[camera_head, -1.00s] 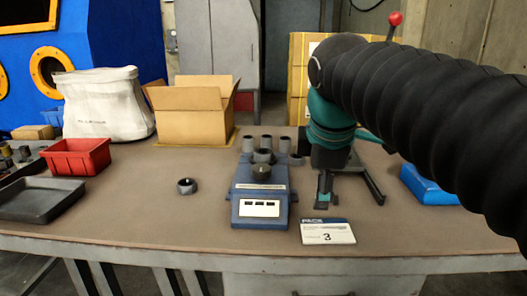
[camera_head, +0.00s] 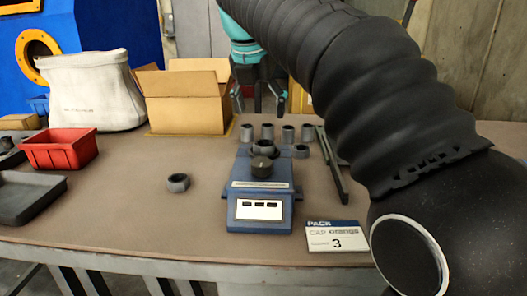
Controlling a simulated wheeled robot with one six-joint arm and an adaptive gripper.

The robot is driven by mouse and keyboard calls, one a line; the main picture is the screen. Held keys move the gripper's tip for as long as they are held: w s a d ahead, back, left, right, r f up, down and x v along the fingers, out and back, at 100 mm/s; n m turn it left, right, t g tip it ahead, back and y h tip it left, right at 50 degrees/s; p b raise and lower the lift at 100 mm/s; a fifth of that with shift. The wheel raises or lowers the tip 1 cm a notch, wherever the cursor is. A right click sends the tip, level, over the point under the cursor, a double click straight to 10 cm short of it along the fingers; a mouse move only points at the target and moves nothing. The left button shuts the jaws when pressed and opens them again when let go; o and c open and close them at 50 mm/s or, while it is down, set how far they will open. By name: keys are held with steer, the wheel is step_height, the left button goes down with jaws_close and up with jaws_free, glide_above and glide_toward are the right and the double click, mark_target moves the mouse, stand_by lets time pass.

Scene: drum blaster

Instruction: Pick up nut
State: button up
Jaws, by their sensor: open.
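A dark grey nut (camera_head: 178,183) lies alone on the brown table, left of the blue scale-like device (camera_head: 260,188). Another ring-shaped grey part (camera_head: 263,147) sits at the top of the device, behind a black round knob (camera_head: 261,167). Several grey cylindrical parts (camera_head: 267,131) stand in a row behind the device. My gripper (camera_head: 259,103) is teal with dark fingers.
An open cardboard box (camera_head: 187,112) and a white bag (camera_head: 92,100) stand at the back left. A red bin (camera_head: 58,150) and a dark tray (camera_head: 30,201) are at left. A label card (camera_head: 336,237) lies right of the device. Table around the lone nut is clear.

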mark_target(264, 140)
steer(key=b+x, duration=0.2)
steer(key=x, duration=0.7)
steer(key=shift+f, duration=0.35)
steer(key=shift+r, duration=0.1)
jaws_close()
steer(key=shift+r, duration=0.5)
steer(key=r, duration=0.1)
steer(key=r+p, duration=0.1)
steer(key=r, duration=0.2)
steer(key=shift+d+p, duration=0.3)
steer(key=shift+d, duration=0.05)
steer(key=s+d+r, duration=0.1)
steer(key=d+r, duration=0.2)
steer(key=d, duration=0.2)
steer(key=s+d+r+p, duration=0.1)
steer(key=d+r, duration=0.2)
steer(key=d, duration=0.2)
steer(key=shift+s+d, duration=0.25)
steer(key=shift+s, duration=0.1)
